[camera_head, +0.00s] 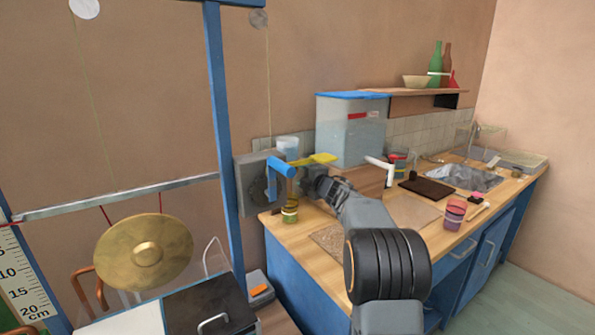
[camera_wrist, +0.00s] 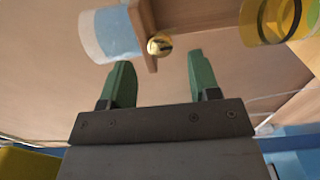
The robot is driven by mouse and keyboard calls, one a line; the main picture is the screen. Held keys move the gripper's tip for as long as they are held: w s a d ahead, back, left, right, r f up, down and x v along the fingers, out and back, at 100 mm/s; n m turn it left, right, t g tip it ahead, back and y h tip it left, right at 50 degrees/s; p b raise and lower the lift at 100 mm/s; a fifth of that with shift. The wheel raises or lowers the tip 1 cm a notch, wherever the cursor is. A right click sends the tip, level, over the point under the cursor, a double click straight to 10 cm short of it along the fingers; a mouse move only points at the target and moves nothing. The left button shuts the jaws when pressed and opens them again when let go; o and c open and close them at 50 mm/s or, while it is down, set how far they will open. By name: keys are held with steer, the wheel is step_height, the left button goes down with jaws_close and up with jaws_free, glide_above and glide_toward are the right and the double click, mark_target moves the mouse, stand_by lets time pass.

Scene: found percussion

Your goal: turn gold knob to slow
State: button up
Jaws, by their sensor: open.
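The gold knob (camera_wrist: 160,44) shows in the wrist view as a small round gold piece with dark marks, against a brown wooden part (camera_wrist: 146,30). My gripper (camera_wrist: 158,65) has two green fingers spread apart, with nothing between them. The knob appears just beyond the fingertips, roughly midway between them; I cannot tell the exact distance. In the head view my gripper end (camera_head: 312,184) is over the back left of the counter, and I cannot make out the knob there. No slow mark is readable.
A grey box (camera_head: 246,187) with a blue handle (camera_head: 283,168) is left of my gripper. A yellow-banded jar (camera_head: 290,212) stands below it on the wooden counter (camera_head: 330,270). A large clear bin (camera_head: 345,135) stands behind. A gong (camera_head: 143,252) hangs at left.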

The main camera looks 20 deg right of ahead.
steer(key=shift+w+a, duration=0.2)
steer(key=shift+w, duration=0.65)
steer(key=shift+w+a, duration=0.15)
steer(key=shift+w, duration=0.7)
steer(key=c, duration=0.9)
steer(key=shift+p, duration=0.3)
steer(key=shift+m+p, duration=7.2)
steer(key=shift+m, duration=1.6)
